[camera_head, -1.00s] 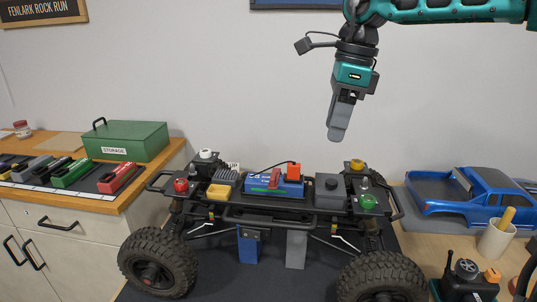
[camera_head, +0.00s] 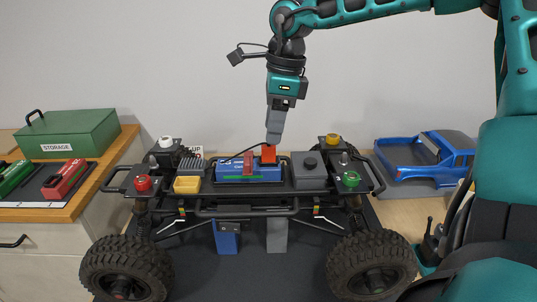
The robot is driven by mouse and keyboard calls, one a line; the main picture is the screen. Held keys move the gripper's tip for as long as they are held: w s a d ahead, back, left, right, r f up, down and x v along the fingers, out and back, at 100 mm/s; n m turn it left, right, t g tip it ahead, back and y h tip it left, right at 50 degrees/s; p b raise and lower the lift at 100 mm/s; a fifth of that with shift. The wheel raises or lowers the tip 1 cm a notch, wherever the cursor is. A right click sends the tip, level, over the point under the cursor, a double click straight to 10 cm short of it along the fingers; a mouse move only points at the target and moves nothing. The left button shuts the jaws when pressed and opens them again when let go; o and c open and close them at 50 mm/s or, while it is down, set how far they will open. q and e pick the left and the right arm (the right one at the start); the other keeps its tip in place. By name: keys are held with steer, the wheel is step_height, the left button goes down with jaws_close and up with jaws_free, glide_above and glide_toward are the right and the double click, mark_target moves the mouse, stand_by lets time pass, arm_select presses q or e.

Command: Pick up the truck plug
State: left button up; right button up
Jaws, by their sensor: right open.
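The truck (camera_head: 260,208) is a bare crawler chassis on big black tyres. A blue battery (camera_head: 236,173) with a red strap (camera_head: 249,158) lies in its middle. The orange plug (camera_head: 268,154), with a thin black cable running left, stands upright at the battery's right end. My right gripper (camera_head: 272,142) points down right over the plug. Its fingers show edge-on, open, with their tips at the plug's top; I cannot tell whether they touch it. The plug's lower part is partly hidden. My left gripper is out of view.
A yellow box (camera_head: 187,184), a grey box (camera_head: 309,170) and coloured corner caps sit around the battery. A green storage box (camera_head: 70,134) and red pack (camera_head: 64,178) are on the left counter. A blue truck body (camera_head: 425,160) lies right.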

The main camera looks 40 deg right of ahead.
mark_target(270, 146)
steer(key=f, duration=0.4)
steer(key=shift+w+a+f, duration=0.25)
steer(key=shift+a+f, duration=0.1)
jaws_close()
